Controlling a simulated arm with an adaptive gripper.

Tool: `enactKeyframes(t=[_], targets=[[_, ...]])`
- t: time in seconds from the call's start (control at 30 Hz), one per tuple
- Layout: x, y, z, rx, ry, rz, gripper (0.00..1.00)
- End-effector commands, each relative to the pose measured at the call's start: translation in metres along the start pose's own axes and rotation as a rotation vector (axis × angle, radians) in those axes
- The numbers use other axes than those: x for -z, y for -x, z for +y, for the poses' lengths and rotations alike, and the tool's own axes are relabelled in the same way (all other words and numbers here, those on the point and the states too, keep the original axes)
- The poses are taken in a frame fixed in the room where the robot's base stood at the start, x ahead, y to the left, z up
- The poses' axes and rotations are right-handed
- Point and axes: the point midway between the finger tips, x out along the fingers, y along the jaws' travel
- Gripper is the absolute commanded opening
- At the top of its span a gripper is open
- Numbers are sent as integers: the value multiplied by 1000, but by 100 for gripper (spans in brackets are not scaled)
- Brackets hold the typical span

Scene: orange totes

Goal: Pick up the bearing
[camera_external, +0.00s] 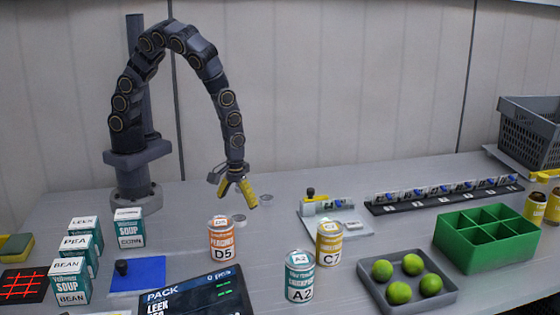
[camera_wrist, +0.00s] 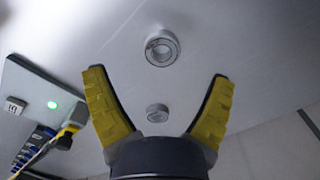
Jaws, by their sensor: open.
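Two small grey metal rings that look like bearings lie on the table. In the wrist view the larger ring (camera_wrist: 162,48) lies ahead of the fingertips, and the smaller ring (camera_wrist: 157,113) shows between the fingers. In the external view one ring (camera_external: 239,219) lies just behind the orange D5 can, and another ring (camera_external: 267,198) lies farther back and right. My gripper (camera_external: 239,200) has two yellow fingers, spread and empty, pointing down above the table near both rings. It also shows in the wrist view (camera_wrist: 158,76). Its height above the rings is hard to tell.
The D5 can (camera_external: 222,240) stands close in front of the nearer ring. Cans A2 (camera_external: 299,277) and C7 (camera_external: 329,245) stand to the right. A small fixture board (camera_external: 345,228) lies right of the gripper. Soup boxes (camera_external: 129,229) stand left. Table behind the gripper is mostly clear.

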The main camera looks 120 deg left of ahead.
Motion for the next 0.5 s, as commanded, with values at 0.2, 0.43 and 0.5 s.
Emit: enactKeyframes(t=[0.2,0.43,0.5], targets=[[2,-21,-2,5,1,-2,84],[4,-50,-2,3,-1,-3,84],[4,-54,-2,3,-1,-4,84]])
